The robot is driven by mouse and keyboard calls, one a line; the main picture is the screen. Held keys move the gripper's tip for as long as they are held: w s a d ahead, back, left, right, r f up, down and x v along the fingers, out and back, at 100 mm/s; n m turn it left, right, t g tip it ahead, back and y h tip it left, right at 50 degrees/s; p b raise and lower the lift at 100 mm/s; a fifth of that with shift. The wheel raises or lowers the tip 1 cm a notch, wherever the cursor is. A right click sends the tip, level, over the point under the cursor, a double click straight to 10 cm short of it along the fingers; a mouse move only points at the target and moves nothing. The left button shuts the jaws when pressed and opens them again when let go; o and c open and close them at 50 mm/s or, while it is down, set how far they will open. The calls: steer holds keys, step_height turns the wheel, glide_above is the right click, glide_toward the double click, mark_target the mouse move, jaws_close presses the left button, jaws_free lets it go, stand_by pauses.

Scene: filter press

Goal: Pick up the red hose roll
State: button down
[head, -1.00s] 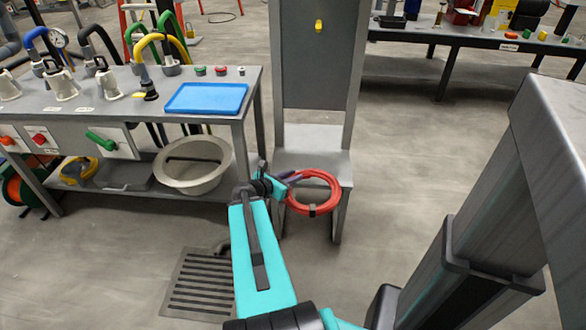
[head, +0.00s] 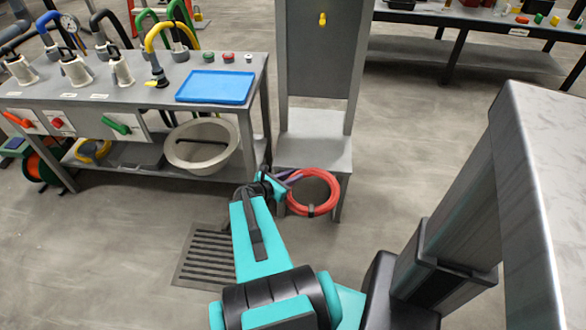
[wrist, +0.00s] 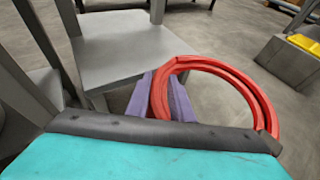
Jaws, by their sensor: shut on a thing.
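The red hose roll (head: 331,203) is a coiled ring with a dark band at its lower side, in front of the grey stand in the head view. It also shows in the wrist view (wrist: 226,68), rising beyond my gripper. My gripper (head: 291,178) is shut on the left side of the roll. In the wrist view its purple fingers (wrist: 165,103) close around the near side of the coil. The lower part of the roll is hidden there by my gripper body.
The grey stand's low shelf (head: 315,151) is just behind the roll, with a tall back panel (head: 322,50). A workbench with a blue tray (head: 215,86) and a white basin (head: 200,147) is at left. A floor grate (head: 208,258) lies in front.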

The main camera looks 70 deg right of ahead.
steer(key=shift+s+a+r+p, duration=0.1)
steer(key=shift+s+a+p, duration=0.15)
steer(key=shift+a+p, duration=0.45)
steer(key=shift+s+a+p, duration=0.25)
steer(key=shift+a+p, duration=0.3)
steer(key=shift+a, duration=0.1)
